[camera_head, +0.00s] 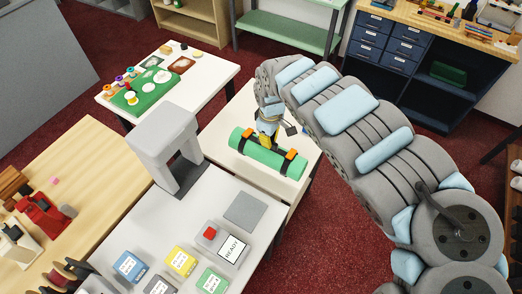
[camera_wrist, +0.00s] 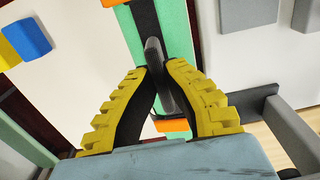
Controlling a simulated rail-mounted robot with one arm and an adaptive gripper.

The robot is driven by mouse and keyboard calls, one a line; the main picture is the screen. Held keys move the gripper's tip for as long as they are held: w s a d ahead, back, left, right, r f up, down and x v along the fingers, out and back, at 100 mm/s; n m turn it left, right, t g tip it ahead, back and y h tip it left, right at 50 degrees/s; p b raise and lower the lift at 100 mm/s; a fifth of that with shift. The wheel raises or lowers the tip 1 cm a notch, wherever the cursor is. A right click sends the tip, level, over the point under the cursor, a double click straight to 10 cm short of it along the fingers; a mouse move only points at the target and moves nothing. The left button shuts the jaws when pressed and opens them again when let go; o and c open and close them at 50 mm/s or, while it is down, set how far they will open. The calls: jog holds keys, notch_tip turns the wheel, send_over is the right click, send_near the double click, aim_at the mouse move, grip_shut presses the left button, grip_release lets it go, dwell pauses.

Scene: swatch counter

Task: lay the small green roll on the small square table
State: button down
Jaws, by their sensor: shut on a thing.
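The green roll (camera_head: 265,157) with orange bands lies level over the small white table (camera_head: 222,124) in the head view. The picture does not settle whether it touches the top or hangs just above it. My gripper (camera_head: 267,142) comes down on the roll's middle from above. In the wrist view, my gripper's yellow fingers (camera_wrist: 158,92) are closed around a dark handle (camera_wrist: 155,58) on the green roll (camera_wrist: 178,32). The handle's lower part is partly hidden between the fingers.
A grey arch (camera_head: 165,133) stands on the white counter left of the small table. Swatch blocks and a READY sign (camera_head: 232,248) sit in front. A white table (camera_head: 207,72) with a green tray (camera_head: 145,94) is behind left. Red carpet lies right of the small table.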

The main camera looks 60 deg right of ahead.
jog(key=shift+w+d+f+b, duration=0.35)
jog(key=shift+w+f+b, duration=0.1)
jog(key=shift+w+f, duration=0.25)
jog(key=shift+w+d+f+b, duration=0.15)
jog(key=shift+w+f+b, duration=0.35)
jog(key=shift+f, duration=0.2)
jog(key=shift+w+d+f+b, duration=0.15)
jog(key=shift+w+d+f, duration=0.1)
jog(key=shift+f, duration=0.2)
jog(key=shift+w+d+f+b, duration=0.15)
jog(key=shift+w+f, duration=0.1)
jog(key=shift+f, duration=0.15)
jog(key=shift+w+d+f, duration=0.2)
jog(key=shift+w+f, duration=0.05)
jog(key=shift+w, duration=0.1)
jog(key=shift+w+d+f+b, duration=0.15)
jog(key=shift+w+f+b, duration=0.15)
jog(key=shift+f, duration=0.3)
jog(key=shift+s+d+f, duration=0.1)
jog(key=shift+s+f, duration=0.05)
jog(key=shift+f, duration=1.25)
jog(key=c, duration=1.2)
grip_release()
jog(key=shift+f, duration=0.1)
jog(key=shift+c, duration=0.2)
